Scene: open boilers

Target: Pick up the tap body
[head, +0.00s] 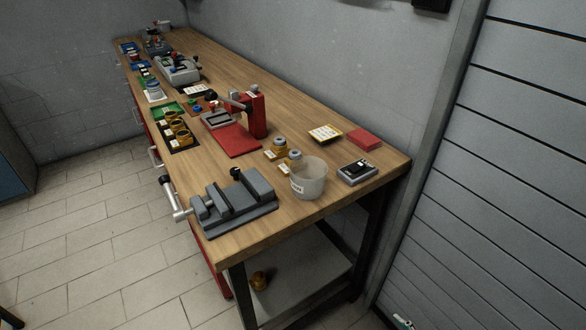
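Several brass-coloured fittings (178,133) stand on a dark mat near the workbench's left edge. Two small brass and grey pieces (279,148) stand beside the white bucket at the middle right of the bench. Neither of my grippers shows in the head view.
The long wooden workbench (335,218) runs from the near right to the far left. A grey vise (234,203) sits at its near edge, with a white bucket (309,179) beside it. A red press (252,114) stands behind. Tiled floor (90,220) is clear on the left.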

